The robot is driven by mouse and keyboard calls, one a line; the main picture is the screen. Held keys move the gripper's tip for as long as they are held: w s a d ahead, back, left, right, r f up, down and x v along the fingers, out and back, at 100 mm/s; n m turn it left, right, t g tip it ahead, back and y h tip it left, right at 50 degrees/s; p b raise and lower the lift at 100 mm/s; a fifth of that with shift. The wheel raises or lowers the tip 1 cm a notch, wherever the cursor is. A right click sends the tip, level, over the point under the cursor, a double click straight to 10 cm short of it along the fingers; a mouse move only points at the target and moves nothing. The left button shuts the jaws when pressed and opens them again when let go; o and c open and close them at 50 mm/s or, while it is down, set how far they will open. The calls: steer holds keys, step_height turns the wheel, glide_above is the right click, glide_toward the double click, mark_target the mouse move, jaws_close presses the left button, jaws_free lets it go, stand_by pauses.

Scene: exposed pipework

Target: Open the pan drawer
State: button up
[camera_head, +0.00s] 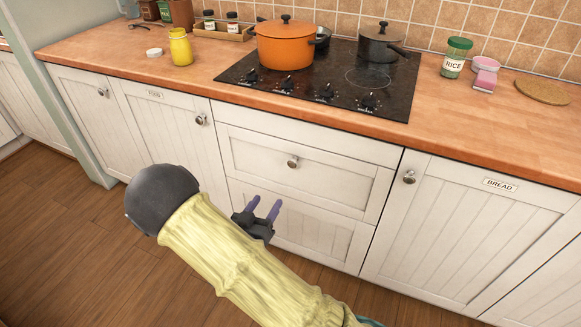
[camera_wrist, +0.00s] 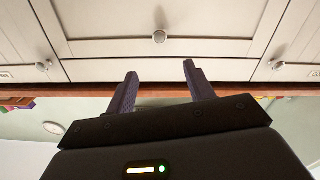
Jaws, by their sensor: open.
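Two white drawer fronts sit under the hob in the head view. The upper drawer (camera_head: 330,178) is shut flush and has a round metal knob (camera_head: 293,162). The lower drawer (camera_head: 322,238) also looks shut, and my arm hides part of it. No label shows on either drawer. My gripper (camera_head: 263,207) is open and empty, in front of the drawers, below and left of the upper knob in the picture. In the wrist view, which looks upside down, the knob (camera_wrist: 159,37) lies beyond my two apart fingertips (camera_wrist: 160,68), not touching them.
Cupboard doors flank the drawers, the right one labelled BREAD (camera_head: 500,185). The wooden worktop (camera_head: 140,62) overhangs above. The black hob (camera_head: 330,85) carries an orange pot (camera_head: 285,45) and a dark pot (camera_head: 380,43). The wooden floor (camera_head: 60,220) at left is clear.

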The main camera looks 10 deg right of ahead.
mark_target(291, 165)
steer(key=b+x, duration=0.2)
steer(key=x, duration=1.5)
steer(key=shift+d+f, duration=0.1)
jaws_close()
